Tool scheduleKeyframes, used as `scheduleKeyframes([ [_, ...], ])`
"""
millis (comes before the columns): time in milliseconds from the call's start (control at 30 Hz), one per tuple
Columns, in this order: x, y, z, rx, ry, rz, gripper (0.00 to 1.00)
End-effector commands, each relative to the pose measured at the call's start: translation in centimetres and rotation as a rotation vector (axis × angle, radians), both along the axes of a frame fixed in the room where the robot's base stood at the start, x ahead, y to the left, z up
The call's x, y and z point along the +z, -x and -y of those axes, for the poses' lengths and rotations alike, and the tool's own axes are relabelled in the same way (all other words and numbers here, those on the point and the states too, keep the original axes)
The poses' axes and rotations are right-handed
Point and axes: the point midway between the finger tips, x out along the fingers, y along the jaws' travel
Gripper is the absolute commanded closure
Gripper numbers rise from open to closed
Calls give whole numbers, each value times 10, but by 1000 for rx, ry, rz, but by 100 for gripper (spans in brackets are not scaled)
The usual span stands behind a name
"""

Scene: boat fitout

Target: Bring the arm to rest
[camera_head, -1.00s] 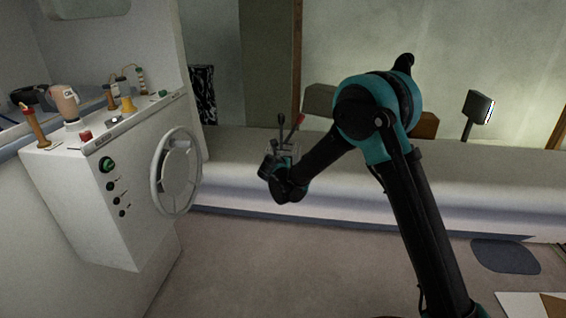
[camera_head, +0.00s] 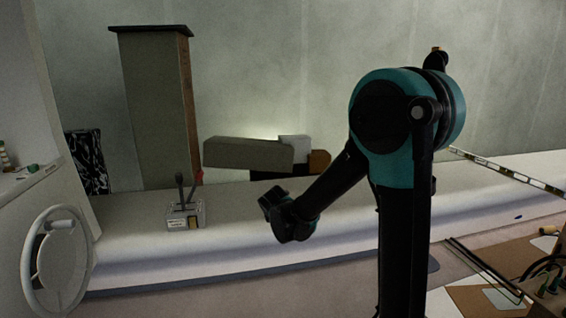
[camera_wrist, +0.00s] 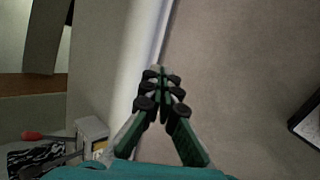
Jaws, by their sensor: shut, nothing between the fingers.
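My arm stands at the right of the head view, bent at a teal elbow, with the forearm reaching down and left to a dark wrist over the white bench (camera_head: 340,215). The fingers are hidden behind the wrist there. In the wrist view my gripper (camera_wrist: 160,78) is shut, with the green and black fingers together and nothing between them. It points along the bench edge and the grey-brown floor (camera_wrist: 240,70).
A lever box (camera_head: 186,216) with a red-tipped lever stands on the bench left of my wrist. A wheel (camera_head: 57,262) on a white console is at far left. A tall cabinet (camera_head: 155,110) and a grey box (camera_head: 248,153) stand behind. Boards and cables (camera_head: 545,275) lie at right.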

Motion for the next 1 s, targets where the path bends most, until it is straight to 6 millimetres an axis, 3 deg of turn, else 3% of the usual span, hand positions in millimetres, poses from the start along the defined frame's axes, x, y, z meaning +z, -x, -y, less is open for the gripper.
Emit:
scheduleKeyframes([
  [33,-1,17,30,-102,-74,-20,100],
  [200,-11,80,103,-467,-345,-83,100],
  [400,-33,166,162,-907,-648,-137,100],
  [600,-56,239,186,-1283,-893,-172,100],
  [700,-64,261,190,-1401,-968,-180,100],
  [800,-69,272,190,-1467,-1008,-185,100],
  [1000,-70,276,190,-1488,-1022,-189,100],
])
